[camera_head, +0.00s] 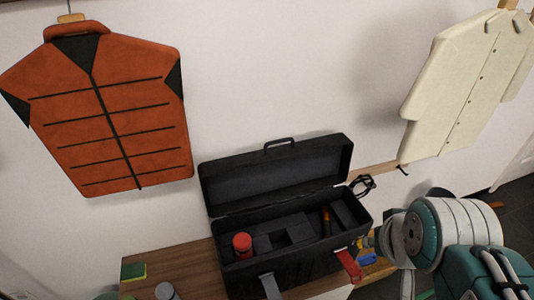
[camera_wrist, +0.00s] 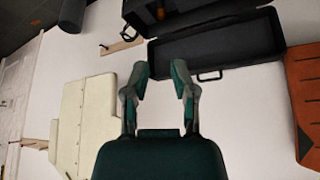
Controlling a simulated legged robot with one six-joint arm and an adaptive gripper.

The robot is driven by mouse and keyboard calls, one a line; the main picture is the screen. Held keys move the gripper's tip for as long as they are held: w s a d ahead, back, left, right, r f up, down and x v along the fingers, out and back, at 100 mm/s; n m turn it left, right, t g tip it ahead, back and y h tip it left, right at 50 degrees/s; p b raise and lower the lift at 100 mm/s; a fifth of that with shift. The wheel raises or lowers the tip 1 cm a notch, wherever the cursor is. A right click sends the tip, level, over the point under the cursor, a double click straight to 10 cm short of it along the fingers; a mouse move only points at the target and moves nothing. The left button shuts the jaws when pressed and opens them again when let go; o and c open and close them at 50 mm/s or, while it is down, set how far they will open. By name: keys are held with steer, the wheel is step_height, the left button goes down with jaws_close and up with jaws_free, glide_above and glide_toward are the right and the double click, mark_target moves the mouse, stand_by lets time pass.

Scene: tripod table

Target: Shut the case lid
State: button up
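The black case (camera_head: 295,262) stands on the wooden table in the head view, with its lid (camera_head: 275,175) raised and leaning back towards the wall. A handle (camera_head: 280,143) is on the lid's top edge. The open case holds a red-topped can (camera_head: 242,245) and an orange-handled tool (camera_head: 326,220). The wrist view is roughly upside down. There my gripper (camera_wrist: 160,68) is open and empty, with the raised lid (camera_wrist: 225,48) beyond its fingers and its handle (camera_wrist: 209,76) to their right. I see no contact. In the head view I cannot clearly make out the fingers.
The wooden table (camera_head: 190,268) bears a green-and-yellow sponge (camera_head: 133,271) and a grey-topped container (camera_head: 165,291). An orange jacket (camera_head: 110,120) and a cream coat (camera_head: 465,85) hang on the wall. A dark looped thing (camera_head: 363,184) is right of the case. The wall above the lid is clear.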

steer(key=shift+n+g+y, duration=0.3)
steer(key=shift+n+g, duration=0.1)
steer(key=shift+n, duration=0.3)
steer(key=w+a+r, duration=0.1)
steer(key=w, duration=0.2)
steer(key=w+a+r, duration=0.2)
steer(key=w, duration=0.2)
steer(key=w+a+r, duration=0.1)
steer(key=w+r, duration=0.1)
steer(key=w, duration=0.2)
steer(key=shift+a, duration=0.25)
jaws_close()
steer(key=n+g, duration=0.2)
steer(key=n, duration=0.1)
glide_above(238, 162)
steer(key=w, duration=0.1)
step_height(238, 162, down, 10)
steer(key=shift+y, duration=0.3)
steer(key=x, duration=0.9)
steer(key=shift+a+f, duration=0.2)
steer(key=shift+f, duration=0.15)
steer(key=shift+s+d+r, duration=0.1)
steer(key=shift+s+d, duration=0.2)
steer(key=shift+s, duration=0.3)
steer(key=shift+s+d, duration=0.3)
steer(key=shift+s, duration=0.3)
steer(key=shift+s+d+r, duration=0.1)
steer(key=shift+s+d, duration=0.15)
steer(key=shift+s, duration=0.35)
steer(key=shift+s, duration=0.1)
